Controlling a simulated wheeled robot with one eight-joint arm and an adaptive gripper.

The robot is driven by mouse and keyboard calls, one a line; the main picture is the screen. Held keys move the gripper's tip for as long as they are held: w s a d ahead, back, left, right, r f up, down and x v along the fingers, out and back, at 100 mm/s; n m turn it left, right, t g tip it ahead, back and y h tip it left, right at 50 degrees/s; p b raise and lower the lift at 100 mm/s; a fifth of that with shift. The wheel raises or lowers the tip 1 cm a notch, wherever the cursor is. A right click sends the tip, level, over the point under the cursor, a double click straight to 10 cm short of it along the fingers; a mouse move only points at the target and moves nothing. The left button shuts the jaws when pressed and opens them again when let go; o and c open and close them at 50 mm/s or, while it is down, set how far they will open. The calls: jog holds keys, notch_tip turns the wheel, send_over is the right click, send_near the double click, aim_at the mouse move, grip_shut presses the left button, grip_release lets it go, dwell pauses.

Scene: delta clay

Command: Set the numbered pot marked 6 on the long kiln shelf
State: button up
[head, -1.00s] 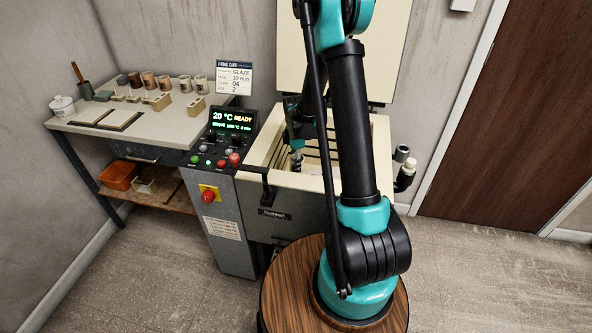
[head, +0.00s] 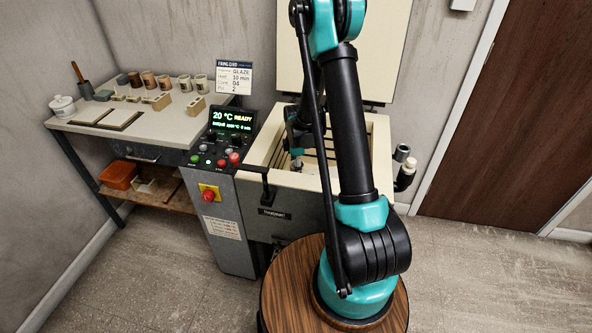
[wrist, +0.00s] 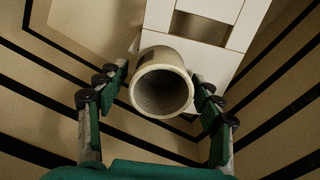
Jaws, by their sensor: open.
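A pale, hollow cylindrical pot (wrist: 162,88) is in the middle of the wrist view, its open mouth towards the camera. Its number is not visible. My gripper (wrist: 162,92) is open, with one green-and-grey finger on each side of the pot and small gaps between. Behind the pot is a pale kiln shelf (wrist: 236,38) with rectangular openings; whether the pot rests on it I cannot tell. In the head view my gripper (head: 297,163) is down inside the open kiln (head: 262,150), mostly hidden by its wall and my arm.
The kiln's lid (head: 345,50) is raised, and dark grooves line its inner walls close around my gripper. A worktable (head: 165,130) at the left holds several small pots, blocks and tiles. The control panel (head: 225,135) stands beside the kiln.

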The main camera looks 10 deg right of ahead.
jog(key=shift+r, duration=0.15)
notch_tip(320, 180, up, 12)
dwell(0.6)
jog(key=shift+c, duration=0.3)
dwell(0.8)
